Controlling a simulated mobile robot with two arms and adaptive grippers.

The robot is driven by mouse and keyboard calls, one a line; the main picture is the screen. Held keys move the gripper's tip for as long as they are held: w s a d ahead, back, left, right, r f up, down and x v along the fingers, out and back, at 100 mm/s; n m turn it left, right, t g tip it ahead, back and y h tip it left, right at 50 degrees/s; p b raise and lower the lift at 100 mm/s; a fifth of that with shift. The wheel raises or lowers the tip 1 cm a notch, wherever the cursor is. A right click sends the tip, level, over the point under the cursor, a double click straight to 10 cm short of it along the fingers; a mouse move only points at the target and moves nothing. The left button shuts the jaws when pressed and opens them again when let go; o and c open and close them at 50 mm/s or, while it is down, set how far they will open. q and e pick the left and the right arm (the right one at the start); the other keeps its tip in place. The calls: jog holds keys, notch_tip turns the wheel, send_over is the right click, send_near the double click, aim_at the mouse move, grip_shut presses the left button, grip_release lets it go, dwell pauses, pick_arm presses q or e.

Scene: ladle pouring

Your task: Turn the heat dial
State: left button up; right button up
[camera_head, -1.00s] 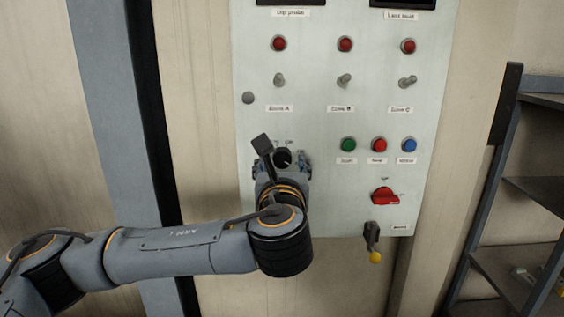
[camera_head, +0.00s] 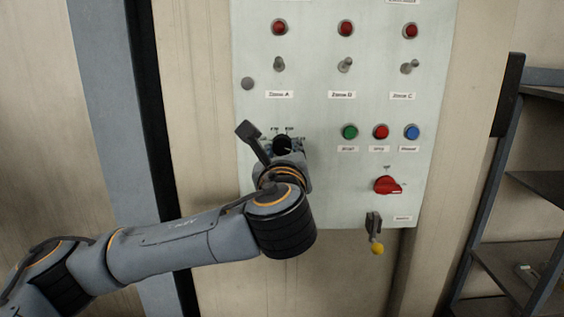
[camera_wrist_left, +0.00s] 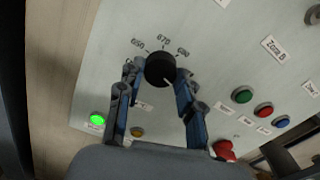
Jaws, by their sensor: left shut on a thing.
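The heat dial is a round black knob (camera_wrist_left: 160,68) on the pale control panel (camera_head: 310,110). In the left wrist view the marks 650, 670 and 690 stand around its top. My left gripper (camera_wrist_left: 155,75) has its two fingers on either side of the dial, shut on it. In the head view the dial (camera_head: 283,144) shows partly above my left gripper (camera_head: 285,149), and the wrist hides its lower side. My right gripper is not in view.
Green (camera_head: 349,132), red (camera_head: 381,132) and blue (camera_head: 412,132) buttons sit right of the dial. A green lamp (camera_wrist_left: 97,119) glows in the wrist view. A shelf rack (camera_head: 530,200) stands right.

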pick_arm(q)
jog(key=n+b, duration=0.2)
jog(key=shift+f+n+b, duration=0.25)
jog(key=shift+n+b, duration=0.05)
jog(key=shift+n, duration=0.1)
jog(key=n+b, duration=0.2)
jog(key=n, duration=0.1)
jog(key=shift+d+n+b, duration=0.1)
jog(key=shift+n+b, duration=0.2)
jog(key=shift+b, duration=0.1)
jog(key=n+b, duration=0.4)
jog(key=n, duration=0.2)
jog(key=shift+r, duration=0.15)
jog(key=n+b, duration=0.3)
jog(key=n, duration=0.3)
jog(key=shift+n, duration=0.4)
jog(key=n+b, duration=0.1)
jog(key=n, duration=0.1)
jog(key=shift+r+n, duration=0.1)
jog(key=shift+n, duration=0.2)
jog(key=shift+r+n+b, duration=0.1)
jog(key=shift+n+b, duration=0.4)
jog(key=shift+n, duration=1.3)
